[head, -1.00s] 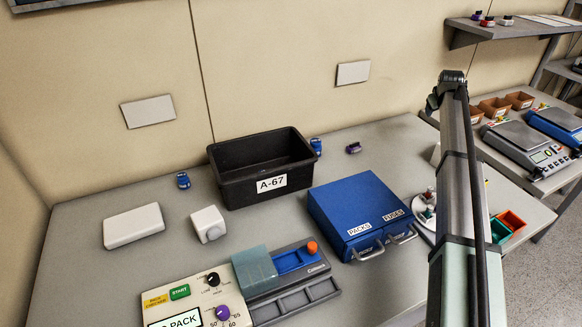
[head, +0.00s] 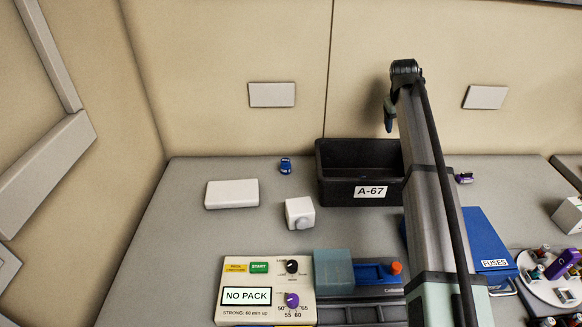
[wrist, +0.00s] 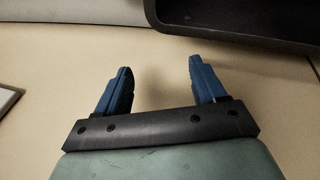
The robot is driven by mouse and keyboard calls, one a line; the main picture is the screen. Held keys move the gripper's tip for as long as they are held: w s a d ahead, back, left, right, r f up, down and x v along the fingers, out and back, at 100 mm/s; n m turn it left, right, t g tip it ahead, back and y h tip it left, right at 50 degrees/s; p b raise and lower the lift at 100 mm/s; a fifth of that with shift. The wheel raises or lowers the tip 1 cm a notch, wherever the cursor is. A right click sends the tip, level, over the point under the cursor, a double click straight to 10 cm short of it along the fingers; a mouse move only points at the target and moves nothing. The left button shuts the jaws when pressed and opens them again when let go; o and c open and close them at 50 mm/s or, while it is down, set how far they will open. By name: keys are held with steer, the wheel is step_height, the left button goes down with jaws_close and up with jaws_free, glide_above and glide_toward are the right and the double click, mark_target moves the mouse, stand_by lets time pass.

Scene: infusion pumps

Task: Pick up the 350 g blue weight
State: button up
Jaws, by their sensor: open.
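A small blue weight (head: 285,165) stands at the back of the table, left of the black bin; its marking is too small to read, so I cannot tell whether it is the 350 g one. A second blue one, seen earlier right of the bin, is now hidden, apparently behind my arm. My gripper (head: 388,115) is raised near the wall, above the bin's right part. In the wrist view my gripper (wrist: 157,68) is open, with nothing between its blue fingers. No weight shows in that view.
The black bin (head: 335,185) labelled A-67 stands at the back; its dark edge (wrist: 225,28) tops the wrist view. A white box (head: 232,194), a white knobbed block (head: 299,213) and a pack tester (head: 236,313) stand left. A small purple item (head: 464,177) is right.

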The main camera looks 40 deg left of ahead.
steer(key=shift+n+g+y, duration=0.5)
steer(key=shift+n+g, duration=0.4)
steer(key=s+a, duration=1.3)
steer(key=a, duration=0.1)
steer(key=shift+s+r, duration=0.15)
steer(key=shift+s, duration=0.15)
steer(key=n+g, duration=0.2)
steer(key=n, duration=0.1)
glide_above(286, 160)
step_height(286, 160, down, 8)
steer(key=shift+r, duration=0.1)
steer(key=shift+f, duration=0.55)
step_height(286, 160, down, 4)
steer(key=shift+s+f, duration=0.1)
steer(key=shift+s, duration=0.05)
jaws_close()
